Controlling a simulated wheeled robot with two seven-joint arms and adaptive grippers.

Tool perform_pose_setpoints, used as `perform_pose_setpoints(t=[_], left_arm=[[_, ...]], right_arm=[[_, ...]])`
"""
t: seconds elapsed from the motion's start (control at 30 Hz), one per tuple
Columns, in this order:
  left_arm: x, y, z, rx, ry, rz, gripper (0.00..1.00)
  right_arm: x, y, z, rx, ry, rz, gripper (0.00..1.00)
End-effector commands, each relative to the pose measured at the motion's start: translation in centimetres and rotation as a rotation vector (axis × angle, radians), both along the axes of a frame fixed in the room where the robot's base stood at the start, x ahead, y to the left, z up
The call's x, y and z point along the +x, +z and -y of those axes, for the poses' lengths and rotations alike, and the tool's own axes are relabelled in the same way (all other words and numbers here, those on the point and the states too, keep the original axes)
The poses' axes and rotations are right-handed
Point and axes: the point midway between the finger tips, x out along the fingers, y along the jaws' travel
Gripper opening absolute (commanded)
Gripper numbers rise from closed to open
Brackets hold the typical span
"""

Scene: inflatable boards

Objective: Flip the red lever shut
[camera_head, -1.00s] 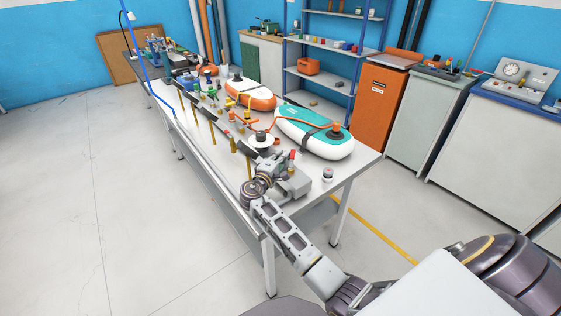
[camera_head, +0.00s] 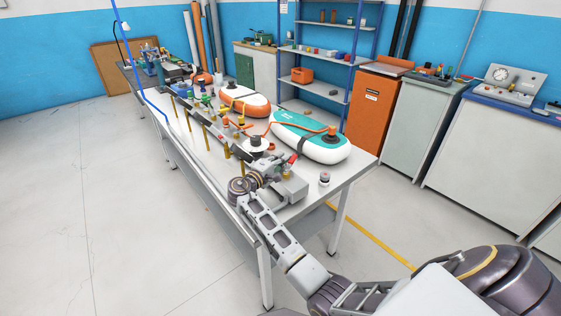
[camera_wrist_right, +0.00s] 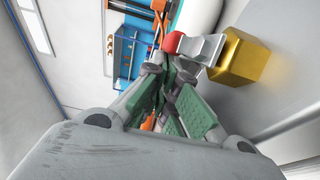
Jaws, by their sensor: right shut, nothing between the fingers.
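The red lever (camera_head: 293,158) is near the front end of the long workbench, beside my right gripper (camera_head: 278,169). In the right wrist view its rounded red end (camera_wrist_right: 172,42) sits on a flat silver arm, joined to a brass block (camera_wrist_right: 240,60). My right gripper's green-padded fingers (camera_wrist_right: 172,78) are shut and empty. The fingertips are just below and very close to the red end in that view; I cannot tell whether they touch. In the head view the arm partly hides the lever's base. My left gripper is not in view.
A teal-and-white board (camera_head: 311,139) and an orange-and-white board (camera_head: 244,101) lie on the workbench (camera_head: 348,170). A small white-and-dark cylinder (camera_head: 324,179) stands near the front right edge. Several valves and yellow posts line the bench. The floor to the left is clear.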

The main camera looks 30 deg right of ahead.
Motion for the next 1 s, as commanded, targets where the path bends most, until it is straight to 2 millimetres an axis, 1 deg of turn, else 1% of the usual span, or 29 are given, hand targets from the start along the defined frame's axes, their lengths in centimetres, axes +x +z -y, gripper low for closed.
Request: perform_pose_setpoints(t=[0.27, 0.5, 0.63, 0.77, 1.0], left_arm=[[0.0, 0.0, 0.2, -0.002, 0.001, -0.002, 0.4], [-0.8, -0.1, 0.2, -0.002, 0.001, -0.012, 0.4], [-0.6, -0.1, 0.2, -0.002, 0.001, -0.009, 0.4], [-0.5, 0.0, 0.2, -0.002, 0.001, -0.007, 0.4], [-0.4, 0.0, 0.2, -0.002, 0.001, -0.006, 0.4]], right_arm=[[0.0, 0.0, 0.0, 0.0, -0.007, 0.0, 0.0], [0.0, 0.0, 0.0, 0.0, -0.005, 0.0, 0.0], [-0.2, 0.0, -0.4, 0.001, -0.005, 0.0, 0.0], [-0.5, 0.0, -1.2, 0.001, -0.004, 0.0, 0.0], [-1.6, 0.0, -4.0, 0.001, -0.003, 0.0, 0.0]])
